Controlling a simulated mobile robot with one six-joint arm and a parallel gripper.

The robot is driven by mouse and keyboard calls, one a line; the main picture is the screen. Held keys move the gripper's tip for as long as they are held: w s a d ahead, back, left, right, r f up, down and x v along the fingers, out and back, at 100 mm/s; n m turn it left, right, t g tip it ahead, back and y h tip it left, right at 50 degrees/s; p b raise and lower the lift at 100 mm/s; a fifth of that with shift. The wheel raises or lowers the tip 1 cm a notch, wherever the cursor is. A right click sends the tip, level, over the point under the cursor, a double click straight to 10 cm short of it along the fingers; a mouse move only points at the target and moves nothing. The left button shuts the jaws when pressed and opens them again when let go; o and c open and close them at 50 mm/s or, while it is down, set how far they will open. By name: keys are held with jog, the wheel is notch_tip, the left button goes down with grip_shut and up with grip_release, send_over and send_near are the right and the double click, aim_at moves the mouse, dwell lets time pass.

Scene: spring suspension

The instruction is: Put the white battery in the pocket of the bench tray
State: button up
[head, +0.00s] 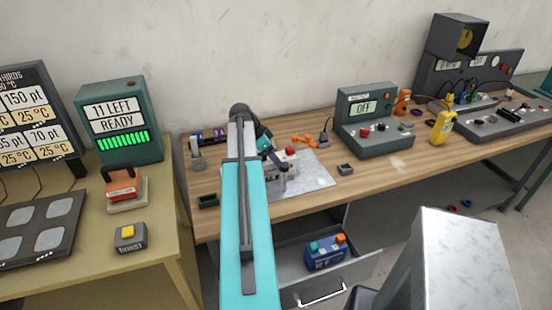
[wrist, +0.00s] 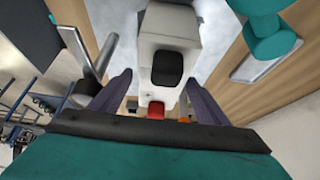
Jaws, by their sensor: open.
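The white battery (wrist: 170,32) is a pale block with a black patch and a red part, and lies between my gripper's purple fingers in the wrist view. In the head view its pale body and red top (head: 291,153) show beside my gripper (head: 276,164), which partly hides it. My gripper (wrist: 157,82) is open, with a finger on each side of the battery. I cannot tell whether either finger touches it. The battery stands on or over a grey metal sheet (head: 318,178) on the bench. I cannot make out the tray's pocket for certain.
A small dark green open tray (head: 208,201) sits at the bench's front left. A small grey box (head: 345,169) and a meter reading OFF (head: 363,107) stand to the right. Below, an open drawer (head: 350,275) holds a blue battery (head: 325,255). Orange pieces (head: 303,139) lie behind the sheet.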

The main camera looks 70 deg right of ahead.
jog(key=shift+r, duration=0.2)
jog(key=shift+b+v, duration=1.55)
jog(key=shift+v, duration=4.35)
